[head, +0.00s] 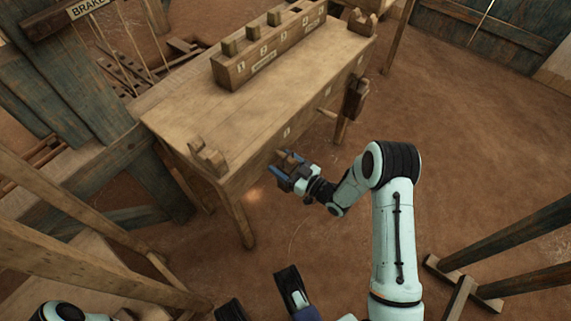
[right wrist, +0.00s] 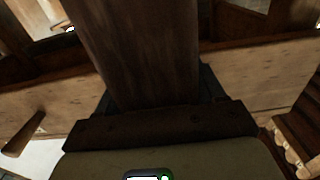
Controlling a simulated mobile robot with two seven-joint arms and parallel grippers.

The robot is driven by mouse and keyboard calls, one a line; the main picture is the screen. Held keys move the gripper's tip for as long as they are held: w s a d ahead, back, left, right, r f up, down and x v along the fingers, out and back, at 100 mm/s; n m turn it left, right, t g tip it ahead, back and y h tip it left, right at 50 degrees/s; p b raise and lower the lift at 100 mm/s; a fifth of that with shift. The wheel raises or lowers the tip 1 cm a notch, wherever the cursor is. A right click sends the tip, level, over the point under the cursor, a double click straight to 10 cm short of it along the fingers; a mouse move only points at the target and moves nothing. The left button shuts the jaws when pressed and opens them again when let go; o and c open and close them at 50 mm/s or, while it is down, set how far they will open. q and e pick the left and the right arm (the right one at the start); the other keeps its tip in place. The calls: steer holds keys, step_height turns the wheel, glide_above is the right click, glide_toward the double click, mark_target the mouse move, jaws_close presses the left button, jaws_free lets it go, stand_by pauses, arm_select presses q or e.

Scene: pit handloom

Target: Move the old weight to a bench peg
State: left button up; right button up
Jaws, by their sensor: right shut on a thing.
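My right gripper (head: 289,177) is shut on a brown wooden weight (head: 292,160), which I take to be the old weight. It is held in front of the bench's front board, near the middle. In the right wrist view the weight (right wrist: 140,50) is a dark wooden block filling the space between the fingers. The bench (head: 255,120) has small labels along its front. A wooden peg (head: 326,115) sticks out of the front toward the right. A peg also shows at the left of the right wrist view (right wrist: 24,133).
A dark wooden block (head: 355,96) hangs at the bench front, farther right. A long numbered box (head: 240,73) with wooden blocks stands on top. A small wooden stand (head: 208,158) is at the near left corner. Loom timbers (head: 60,200) crowd the left. Floor (head: 460,130) at right is open.

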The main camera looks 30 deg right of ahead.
steer(key=shift+w+a+f, duration=0.1)
steer(key=shift+w+a, duration=0.1)
steer(key=shift+a, duration=0.05)
steer(key=o, duration=1.3)
steer(key=shift+o, duration=0.7)
steer(key=shift+a, duration=0.1)
arm_select(q)
steer(key=shift+w, duration=0.1)
arm_select(e)
steer(key=shift+s+f, duration=0.15)
steer(key=shift+s, duration=0.25)
arm_select(q)
steer(key=w+r+t+p, duration=0.2)
steer(key=w+r+p, duration=0.1)
steer(key=w+r, duration=0.1)
steer(key=shift+w+d, duration=0.35)
steer(key=shift+w, duration=0.45)
arm_select(e)
steer(key=d+v, duration=0.1)
steer(key=v, duration=1.2)
steer(key=shift+d+r, duration=0.2)
